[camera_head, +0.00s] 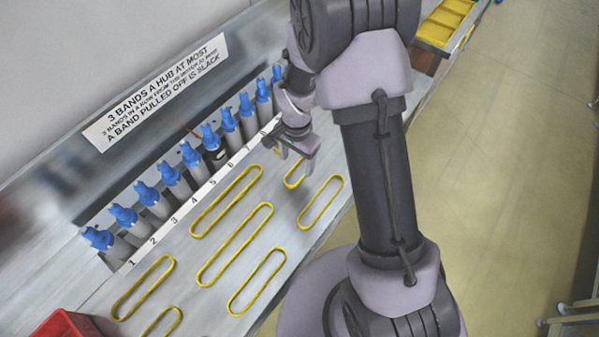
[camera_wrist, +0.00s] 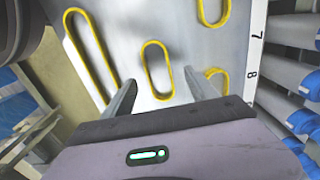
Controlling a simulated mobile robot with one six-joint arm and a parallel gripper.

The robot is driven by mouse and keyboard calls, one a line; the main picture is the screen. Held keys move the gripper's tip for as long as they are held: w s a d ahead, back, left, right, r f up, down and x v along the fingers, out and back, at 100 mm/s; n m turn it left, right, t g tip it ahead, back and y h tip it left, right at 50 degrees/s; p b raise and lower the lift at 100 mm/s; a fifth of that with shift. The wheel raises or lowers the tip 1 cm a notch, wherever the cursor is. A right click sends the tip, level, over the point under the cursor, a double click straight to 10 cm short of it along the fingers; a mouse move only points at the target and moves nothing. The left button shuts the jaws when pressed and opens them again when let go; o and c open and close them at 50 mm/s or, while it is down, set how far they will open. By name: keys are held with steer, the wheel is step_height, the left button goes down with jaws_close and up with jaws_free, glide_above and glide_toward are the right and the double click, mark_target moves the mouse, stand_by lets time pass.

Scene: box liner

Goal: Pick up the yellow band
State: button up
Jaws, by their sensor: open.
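Several yellow bands lie flat on the grey sloping panel (camera_head: 190,262), long and short loops; which one the task means cannot be told. My gripper (camera_head: 297,160) is open over the panel's upper right part, with a short yellow band (camera_head: 291,184) below it, partly hidden by the fingers. In the wrist view, my gripper (camera_wrist: 160,77) has a short yellow band (camera_wrist: 147,72) between and beyond its fingertips; it appears empty. Another band (camera_wrist: 226,73) is partly hidden by the right finger. A long band (camera_wrist: 75,45) lies at the left.
A row of blue-topped grey hubs (camera_head: 190,155) stands along a numbered white strip (camera_head: 187,208), close beside my gripper. A red bin (camera_head: 65,325) is at the lower left, and a yellow-filled tray (camera_head: 440,25) is at the top right. Open floor (camera_head: 510,150) lies to the right.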

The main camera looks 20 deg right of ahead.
mark_target(298, 175)
step_height(298, 175, down, 4)
steer(key=shift+s+f+b, duration=0.15)
steer(key=shift+f+b, duration=0.1)
steer(key=shift+b, duration=0.55)
steer(key=shift+r, duration=0.15)
steer(key=shift+c, duration=0.5)
steer(key=c, duration=1.3)
steer(key=shift+r+p, duration=0.4)
steer(key=shift+r, duration=0.1)
steer(key=r, duration=0.1)
steer(key=s+r+p, duration=0.1)
steer(key=shift+d+r, duration=0.1)
steer(key=shift+r, duration=0.3)
steer(key=s+p, duration=0.1)
steer(key=s, duration=0.3)
steer(key=s+d+r+p, duration=0.1)
steer(key=s+p, duration=0.1)
steer(key=s, duration=0.3)
steer(key=s+p, duration=0.1)
steer(key=s, duration=0.4)
steer(key=shift+s+d+r, duration=0.15)
steer(key=shift+d+r, duration=0.25)
steer(key=shift+s+f+p, duration=0.3)
steer(key=shift+s, duration=0.05)
